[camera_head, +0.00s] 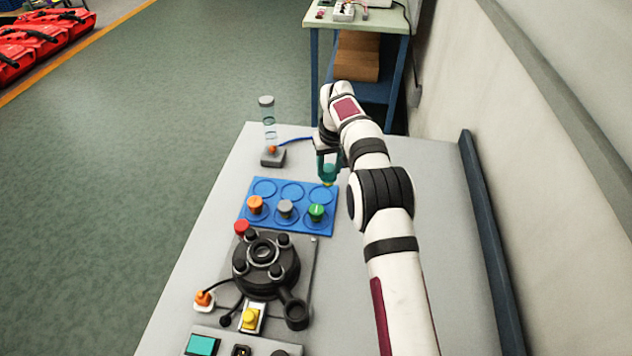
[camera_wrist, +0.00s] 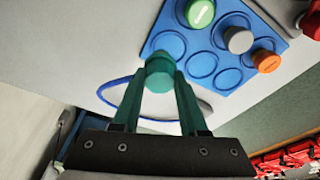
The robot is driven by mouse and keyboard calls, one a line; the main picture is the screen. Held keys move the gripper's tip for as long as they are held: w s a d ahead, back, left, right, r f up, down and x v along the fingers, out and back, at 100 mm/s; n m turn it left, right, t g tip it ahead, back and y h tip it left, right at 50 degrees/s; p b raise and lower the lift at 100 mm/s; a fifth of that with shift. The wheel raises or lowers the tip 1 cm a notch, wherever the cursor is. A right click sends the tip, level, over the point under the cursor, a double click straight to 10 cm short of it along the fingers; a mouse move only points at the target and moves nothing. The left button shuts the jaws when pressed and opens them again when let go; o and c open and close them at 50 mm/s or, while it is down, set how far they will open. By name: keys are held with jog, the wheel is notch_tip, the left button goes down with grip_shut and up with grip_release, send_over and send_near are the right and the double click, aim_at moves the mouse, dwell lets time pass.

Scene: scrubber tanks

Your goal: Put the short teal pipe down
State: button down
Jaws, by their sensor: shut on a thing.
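My gripper (camera_head: 327,163) has teal fingers and is shut on the short teal pipe (camera_wrist: 160,72). The pipe's round end shows between the fingertips in the wrist view. In the head view the pipe is upright, with a bit of yellow at its lower end, over the far right corner of the blue tray (camera_head: 253,215). The tray has two rows of round places. The near row holds orange, grey and green-topped pieces. The far left and far middle places are empty. The pipe partly covers the far right one; I cannot tell whether it touches the tray.
A clear tube (camera_head: 268,122) stands on a grey base with a blue cable just beyond the tray. A black round fixture (camera_head: 265,265) with knobs stands nearer. A yellow button (camera_head: 250,317) and a teal-screened panel (camera_head: 202,345) are at the front. Bare tabletop lies right of the tray.

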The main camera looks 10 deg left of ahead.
jog(key=shift+w+a+f, duration=0.25)
jog(key=shift+a+f, duration=0.7)
jog(key=shift+a, duration=0.05)
jog(key=shift+f, duration=1.65)
jog(key=shift+f, duration=0.1)
jog(key=shift+c, duration=2.2)
grip_release()
